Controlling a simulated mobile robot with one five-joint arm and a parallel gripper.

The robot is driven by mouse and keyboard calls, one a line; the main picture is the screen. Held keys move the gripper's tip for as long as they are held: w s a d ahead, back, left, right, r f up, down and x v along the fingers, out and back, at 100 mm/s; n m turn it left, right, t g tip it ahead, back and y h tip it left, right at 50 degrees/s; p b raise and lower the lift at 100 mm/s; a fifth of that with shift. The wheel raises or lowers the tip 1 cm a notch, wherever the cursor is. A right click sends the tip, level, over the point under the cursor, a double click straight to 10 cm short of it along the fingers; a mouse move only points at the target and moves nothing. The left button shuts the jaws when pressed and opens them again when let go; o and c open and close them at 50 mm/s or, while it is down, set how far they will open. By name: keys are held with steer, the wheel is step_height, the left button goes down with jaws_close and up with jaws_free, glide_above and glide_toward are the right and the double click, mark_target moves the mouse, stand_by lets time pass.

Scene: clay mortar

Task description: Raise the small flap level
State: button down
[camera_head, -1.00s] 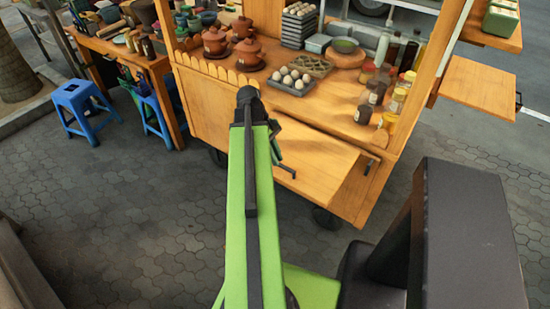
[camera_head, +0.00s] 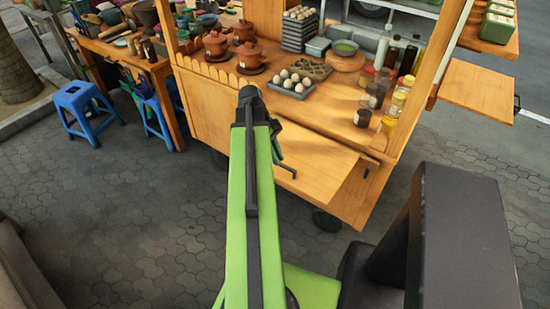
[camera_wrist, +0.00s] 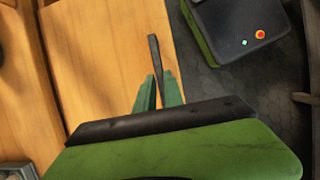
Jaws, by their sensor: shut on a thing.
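The small flap (camera_head: 318,160) is a plain wooden board on the front of the cart, below the counter. It stands out from the cart front and looks close to level, though I cannot tell its exact angle. A dark handle (camera_head: 288,169) shows at its left end. My gripper (camera_head: 280,156) is at that end, partly hidden behind my green arm. In the wrist view, the green fingers of my gripper (camera_wrist: 158,92) are shut on the dark handle (camera_wrist: 154,55), which lies over the wood of the flap (camera_wrist: 100,65).
The counter above holds a tray of eggs (camera_head: 290,84), clay pots (camera_head: 248,57) and several bottles and jars (camera_head: 377,95). A blue stool (camera_head: 85,112) stands at the left. Another wooden shelf (camera_head: 478,92) juts out at the right. Paving left of my arm is clear.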

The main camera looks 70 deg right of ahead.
steer(key=shift+d, duration=0.2)
steer(key=c, duration=1.5)
jaws_free()
steer(key=shift+s+d+f, duration=0.1)
steer(key=shift+o, duration=0.3)
steer(key=p+v, duration=1.6)
steer(key=v, duration=0.1)
